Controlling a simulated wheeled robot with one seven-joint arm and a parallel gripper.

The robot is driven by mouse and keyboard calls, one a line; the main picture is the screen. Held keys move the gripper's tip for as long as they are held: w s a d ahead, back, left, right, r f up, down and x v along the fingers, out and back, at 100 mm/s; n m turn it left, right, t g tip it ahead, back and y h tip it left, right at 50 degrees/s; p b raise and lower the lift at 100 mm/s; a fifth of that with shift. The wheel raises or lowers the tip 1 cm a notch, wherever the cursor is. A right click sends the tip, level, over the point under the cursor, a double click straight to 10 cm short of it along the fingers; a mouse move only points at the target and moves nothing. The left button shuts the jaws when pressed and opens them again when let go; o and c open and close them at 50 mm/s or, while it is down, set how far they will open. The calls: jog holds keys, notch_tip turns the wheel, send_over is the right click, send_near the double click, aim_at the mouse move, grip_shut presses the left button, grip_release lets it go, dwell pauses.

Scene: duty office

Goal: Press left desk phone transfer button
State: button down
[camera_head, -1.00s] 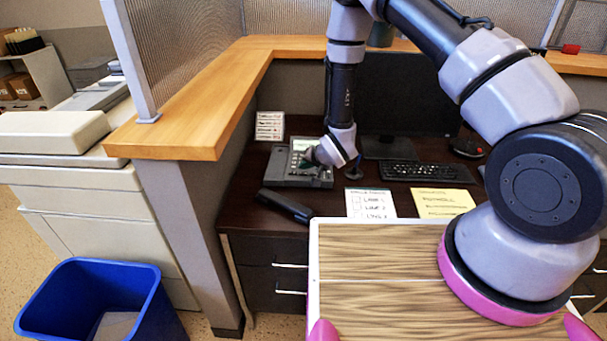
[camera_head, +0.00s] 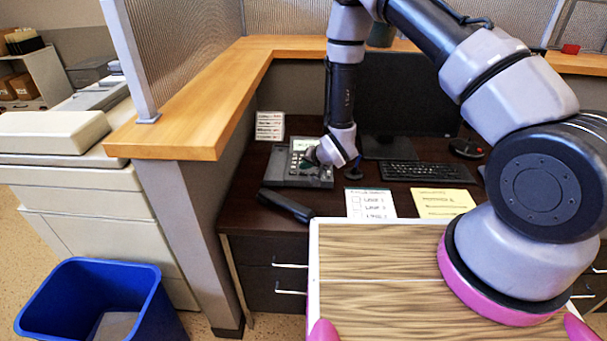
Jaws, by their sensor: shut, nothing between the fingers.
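The left desk phone (camera_head: 290,168) is a dark grey unit with a small pale green screen, at the left of the dark desk (camera_head: 270,237). Its black handset (camera_head: 284,205) lies off the phone, nearer the desk's front edge. My gripper (camera_head: 312,160) is shut and empty, over or against the right part of the phone. It hides the buttons there, and I cannot tell whether it touches one. The transfer button is not legible.
A monitor (camera_head: 405,95), a keyboard (camera_head: 420,171) and a mouse (camera_head: 466,147) stand right of the phone. A white note (camera_head: 370,204) and a yellow note (camera_head: 443,203) lie in front. A wooden ledge (camera_head: 190,112) borders the desk at left. A blue bin (camera_head: 90,300) stands on the floor.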

dwell(0.7)
jog(key=shift+f, duration=0.4)
jog(key=shift+f, duration=0.4)
dwell(0.4)
jog(key=shift+r, duration=0.8)
jog(key=shift+r, duration=2.55)
dwell(1.7)
